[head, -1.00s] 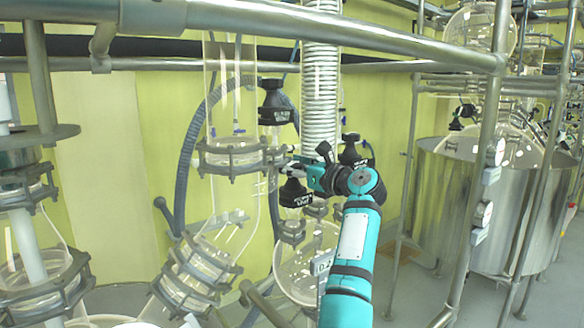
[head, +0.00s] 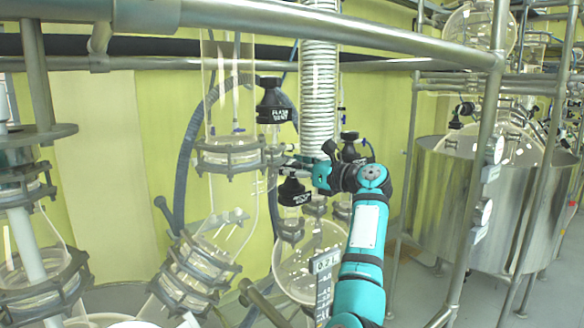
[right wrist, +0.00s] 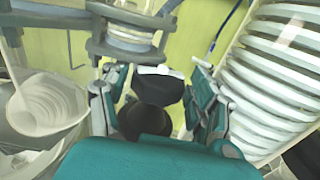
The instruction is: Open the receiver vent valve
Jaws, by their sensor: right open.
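The receiver vent valve's black knob (head: 293,191), with small white lettering, hangs left of centre in the head view, below a clamped glass joint. My right gripper (head: 291,163) is just above and beside it, reaching in from the right. In the right wrist view, the open fingers of my right gripper (right wrist: 158,80) stand on either side of a black knob (right wrist: 155,90) with a pale top edge. Whether they touch it I cannot tell. My left gripper is not in view.
A second black knob marked FLASH VENT (head: 272,103) is above my gripper. A steel rail (head: 300,25) crosses in front. Steel vessels (head: 440,200) stand at right.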

